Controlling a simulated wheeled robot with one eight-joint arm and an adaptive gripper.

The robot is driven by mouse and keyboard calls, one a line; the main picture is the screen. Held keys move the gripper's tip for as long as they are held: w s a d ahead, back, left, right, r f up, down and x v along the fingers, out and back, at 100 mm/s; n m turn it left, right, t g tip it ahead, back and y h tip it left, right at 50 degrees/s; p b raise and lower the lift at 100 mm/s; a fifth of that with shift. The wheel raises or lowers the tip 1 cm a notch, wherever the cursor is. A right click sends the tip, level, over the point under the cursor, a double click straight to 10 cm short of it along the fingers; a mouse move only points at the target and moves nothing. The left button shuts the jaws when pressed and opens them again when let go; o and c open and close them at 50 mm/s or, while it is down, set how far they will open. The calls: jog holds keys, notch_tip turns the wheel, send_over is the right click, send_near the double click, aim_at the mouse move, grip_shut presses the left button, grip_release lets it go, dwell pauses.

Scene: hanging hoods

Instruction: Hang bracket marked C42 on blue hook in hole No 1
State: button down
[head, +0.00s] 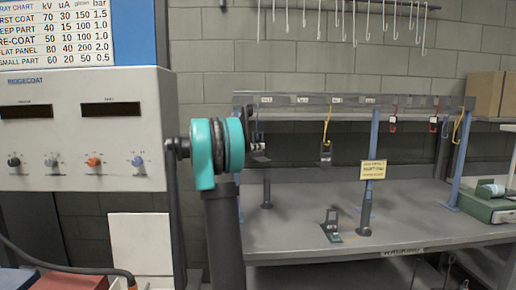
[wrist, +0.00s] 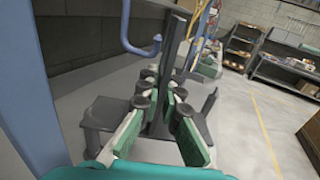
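My gripper (wrist: 165,85) shows in the wrist view with its green-padded fingers converging on a dark bracket (wrist: 103,113). The bracket has an upright part and flat feet; no C42 marking is readable. A blue hook (wrist: 129,38) with an upturned end stands close by, left of the bracket's upright and apart from it in the picture. In the head view my arm reaches the rack's left end, and a dark bracket (head: 260,158) shows there below the first label (head: 266,99). My arm partly covers that spot, and the label is unreadable.
A bracket hangs on a yellow hook (head: 328,125). Red hooks (head: 393,122) hang further right. A bracket (head: 332,226) and dark posts (head: 267,191) stand on the grey bench (head: 300,215). A yellow note (head: 374,170) fronts a blue upright. Bare bench lies between these.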

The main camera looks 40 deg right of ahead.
jog(key=shift+w+d, duration=0.1)
jog(key=shift+w+d, duration=0.35)
jog(key=shift+w, duration=0.25)
jog(key=shift+w+d, duration=0.35)
jog(key=shift+w, duration=0.2)
jog(key=shift+f, duration=1.3)
dwell(0.5)
jog(key=c, duration=1.6)
grip_release()
jog(key=shift+c, duration=0.2)
jog(key=a, duration=0.7)
jog(key=shift+w+a, duration=0.25)
jog(key=shift+w, duration=0.2)
